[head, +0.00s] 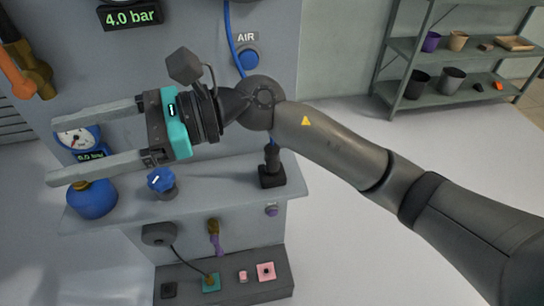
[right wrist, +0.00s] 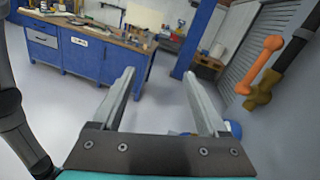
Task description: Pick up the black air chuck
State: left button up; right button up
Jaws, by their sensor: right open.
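The black air chuck (head: 272,158) stands upright in a square black holder (head: 271,179) at the right end of the grey shelf. A blue hose runs near it, partly hidden behind my right arm. My right gripper (head: 53,149) is open and empty, with its fingers pointing left, above the shelf's left end and well away from the chuck. In the right wrist view its two fingers (right wrist: 159,74) are spread with nothing between them, and the chuck does not show there. My left gripper is not in view.
A blue round vessel (head: 92,200), a gauge (head: 77,140) and a blue knob (head: 161,180) sit near the right gripper's fingers. My right arm passes above the shelf (head: 218,178). A lower control box (head: 225,291) stands below. A blue workbench (right wrist: 90,58) is farther off.

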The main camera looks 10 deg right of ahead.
notch_tip(320, 180, down, 6)
jog(key=d+n+h, duration=0.2)
jog(key=n+h, duration=0.3)
jog(key=n+t+h, duration=0.4)
jog(key=t+h, duration=0.1)
jog(key=h, duration=0.9)
send_near(271, 147)
jog(key=b+x, duration=0.1)
jog(key=x, duration=1.1)
jog(key=shift+d+f+b, duration=0.1)
jog(key=shift+f+b, duration=0.1)
jog(key=shift+b, duration=0.1)
jog(key=shift+c, duration=0.3)
grip_shut()
